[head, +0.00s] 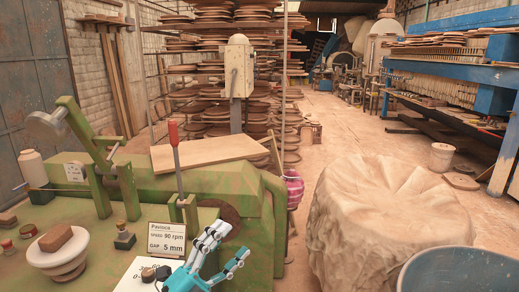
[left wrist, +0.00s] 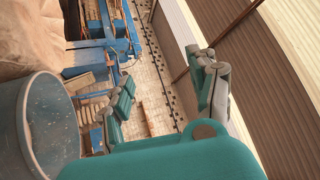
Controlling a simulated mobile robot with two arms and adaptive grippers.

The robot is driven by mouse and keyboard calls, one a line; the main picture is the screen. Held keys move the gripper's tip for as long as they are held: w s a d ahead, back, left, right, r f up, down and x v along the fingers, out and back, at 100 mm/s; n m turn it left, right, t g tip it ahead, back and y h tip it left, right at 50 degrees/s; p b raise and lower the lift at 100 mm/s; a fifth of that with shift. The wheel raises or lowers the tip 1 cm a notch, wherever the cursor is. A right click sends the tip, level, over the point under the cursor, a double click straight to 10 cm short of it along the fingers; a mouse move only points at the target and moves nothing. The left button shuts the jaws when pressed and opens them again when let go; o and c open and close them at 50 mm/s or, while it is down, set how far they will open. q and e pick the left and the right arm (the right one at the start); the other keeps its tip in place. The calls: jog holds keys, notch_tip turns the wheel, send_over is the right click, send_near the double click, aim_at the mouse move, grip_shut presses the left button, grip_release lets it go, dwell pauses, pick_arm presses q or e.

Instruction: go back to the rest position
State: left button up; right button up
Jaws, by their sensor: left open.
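My left gripper (head: 228,242) shows at the bottom middle of the head view, teal with grey fingers. Its fingers are spread apart and nothing is between them. My right gripper is not in view.
The green machine (head: 255,185) carries a red-handled lever (head: 177,160), a board (head: 205,152) and a white bowl (head: 58,258). A cloth-covered mound (head: 385,225) and a blue-grey tub (head: 462,270) stand at the right. Open floor (head: 345,125) runs back between the racks and the blue press.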

pick_arm(q)
jog(key=s+a+f+n+g+y, duration=0.1)
jog(key=s+a+f+n+y, duration=0.1)
jog(key=a+f+n+y, duration=0.6)
jog(key=s+a+f+n+g+y, duration=0.1)
jog(key=s+a+f+n+y, duration=0.1)
jog(key=a+f+n+y, duration=0.6)
jog(key=s+d+f+n+g, duration=0.1)
jog(key=s+f+n+g, duration=0.2)
jog(key=s+f+g, duration=0.5)
jog(key=s+f+n+g, duration=0.25)
jog(key=s+f, duration=0.65)
jog(key=s, duration=0.5)
notch_tip(320, 180, down, 26)
jog(key=s+g, duration=0.1)
jog(key=g, duration=0.1)
jog(key=s+a+f+g, duration=0.1)
jog(key=s+a+f, duration=0.1)
jog(key=s+f, duration=1.3)
jog(key=shift+s+a+f+m, duration=0.35)
jog(key=shift+s+f, duration=0.05)
jog(key=shift+s, duration=0.35)
